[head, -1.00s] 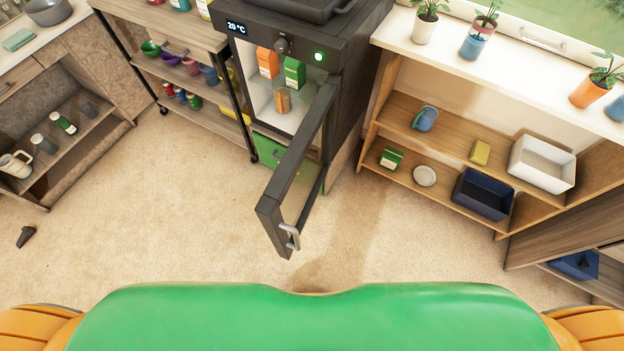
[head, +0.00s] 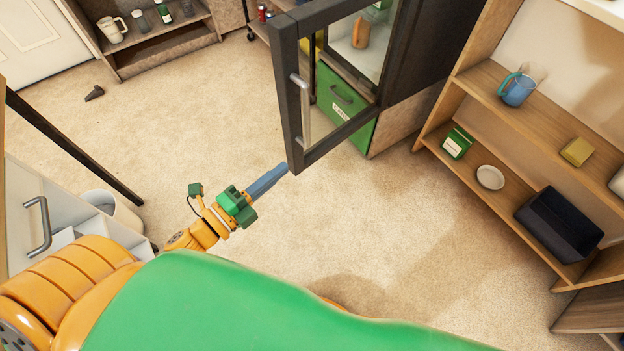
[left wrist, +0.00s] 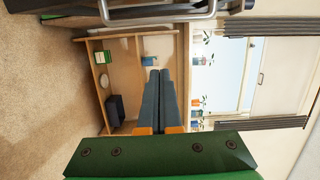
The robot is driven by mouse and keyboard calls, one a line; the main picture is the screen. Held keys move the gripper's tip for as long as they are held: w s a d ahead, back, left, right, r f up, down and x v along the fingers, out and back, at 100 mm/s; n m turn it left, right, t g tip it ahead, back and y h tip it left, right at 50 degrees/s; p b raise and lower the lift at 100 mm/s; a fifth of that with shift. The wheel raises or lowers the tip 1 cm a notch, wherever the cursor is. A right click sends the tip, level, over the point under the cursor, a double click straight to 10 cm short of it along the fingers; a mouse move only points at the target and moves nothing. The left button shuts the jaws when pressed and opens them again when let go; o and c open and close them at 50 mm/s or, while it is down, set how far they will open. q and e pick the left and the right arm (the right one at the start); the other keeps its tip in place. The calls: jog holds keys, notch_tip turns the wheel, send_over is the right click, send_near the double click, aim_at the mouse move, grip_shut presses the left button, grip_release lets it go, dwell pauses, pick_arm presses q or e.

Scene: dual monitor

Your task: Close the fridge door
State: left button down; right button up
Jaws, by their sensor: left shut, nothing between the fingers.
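The fridge door (head: 289,90) stands open in the head view, a dark frame around glass with a pale vertical handle (head: 299,95) at its free edge. The dark fridge body (head: 425,50) is behind it to the right, with its interior showing. My left gripper (head: 284,168) is shut and empty, its blue-grey fingers pointing at the door's lower free corner. I cannot tell whether the tips touch it. In the left wrist view the shut fingers (left wrist: 160,74) lie below the door's handle (left wrist: 165,20) in the picture. My right gripper is out of view.
A wooden shelf (head: 478,75) with a blue mug, green box, bowl and dark bin (head: 560,225) stands right of the fridge. A white drawer unit (head: 28,215) and round bin (head: 112,212) are at left. Carpet (head: 190,120) in front is mostly clear.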

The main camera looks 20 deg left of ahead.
pick_arm(q)
send_over(307, 135)
jog(key=s+d, duration=0.3)
jog(key=s, duration=0.2)
jog(key=shift+w+a+r, duration=0.1)
jog(key=shift+w+a, duration=0.45)
jog(key=shift+a, duration=0.15)
jog(key=shift+w+a+r, duration=0.1)
jog(key=shift+w+a, duration=0.4)
jog(key=shift+a, duration=0.2)
jog(key=shift+a+m+h, duration=0.1)
jog(key=shift+m+h, duration=0.2)
